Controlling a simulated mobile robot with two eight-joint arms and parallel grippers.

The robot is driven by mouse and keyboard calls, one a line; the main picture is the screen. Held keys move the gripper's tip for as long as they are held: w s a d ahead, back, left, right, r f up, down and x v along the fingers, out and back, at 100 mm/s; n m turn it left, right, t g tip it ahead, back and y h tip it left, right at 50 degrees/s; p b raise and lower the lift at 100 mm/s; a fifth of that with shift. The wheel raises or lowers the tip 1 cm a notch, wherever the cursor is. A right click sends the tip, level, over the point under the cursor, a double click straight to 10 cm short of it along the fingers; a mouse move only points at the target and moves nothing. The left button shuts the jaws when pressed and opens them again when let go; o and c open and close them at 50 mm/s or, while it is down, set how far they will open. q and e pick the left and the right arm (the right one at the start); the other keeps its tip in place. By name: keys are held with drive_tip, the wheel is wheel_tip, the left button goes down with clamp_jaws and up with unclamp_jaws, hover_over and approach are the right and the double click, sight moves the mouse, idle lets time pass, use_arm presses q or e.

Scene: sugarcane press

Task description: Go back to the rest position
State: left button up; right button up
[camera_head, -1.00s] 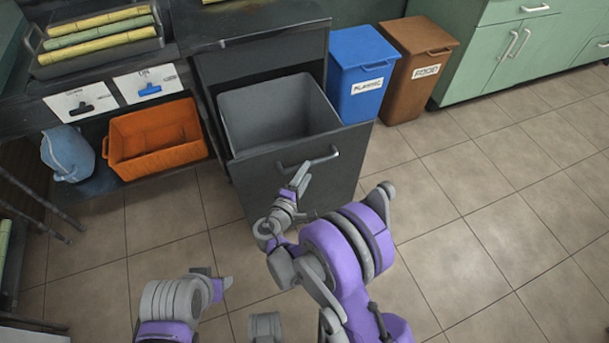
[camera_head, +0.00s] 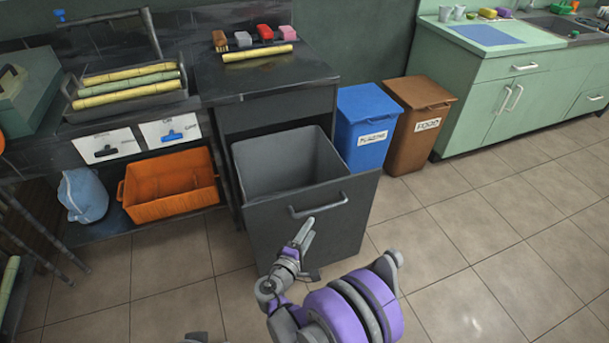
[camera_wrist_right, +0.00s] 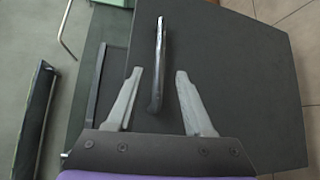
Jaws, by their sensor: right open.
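My right gripper (camera_head: 303,234) is in front of the pulled-out dark drawer (camera_head: 345,222), just below its handle (camera_head: 318,205). In the right wrist view the two fingers (camera_wrist_right: 160,100) are spread apart. The drawer handle (camera_wrist_right: 158,60) shows upright between and beyond them, and no finger appears closed on it. The drawer holds a grey bin (camera_head: 285,168) that looks empty. My left gripper is out of the head view; only a small grey piece of my body shows at the bottom edge.
A blue bin (camera_head: 366,125) and a brown bin (camera_head: 416,122) stand right of the drawer. Cane pieces lie in a tray (camera_head: 130,100) above. Tiled floor at right is clear.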

drive_tip(key=s+d+r+m+g+y, duration=0.1)
drive_tip(key=s+d+r+m+g, duration=0.25)
drive_tip(key=s+d, duration=0.3)
drive_tip(key=s+d+r+m+g+y, duration=0.1)
drive_tip(key=s+d+r+m+g, duration=0.1)
drive_tip(key=s+d+m+g, duration=0.45)
drive_tip(key=s+d+r+m+y, duration=0.1)
drive_tip(key=s+m+y, duration=0.35)
drive_tip(key=s, duration=1.35)
use_arm(q)
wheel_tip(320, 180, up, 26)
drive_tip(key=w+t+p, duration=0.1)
drive_tip(key=p, duration=2.2)
use_arm(e)
wheel_tip(320, 180, up, 26)
drive_tip(key=t+y, duration=0.1)
drive_tip(key=shift+w+a+r, duration=0.15)
drive_tip(key=shift+w+a, duration=0.05)
drive_tip(key=shift+w, duration=0.1)
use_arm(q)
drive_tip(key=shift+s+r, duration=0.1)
use_arm(e)
drive_tip(key=shift+s+n, duration=0.1)
drive_tip(key=shift+n, duration=0.15)
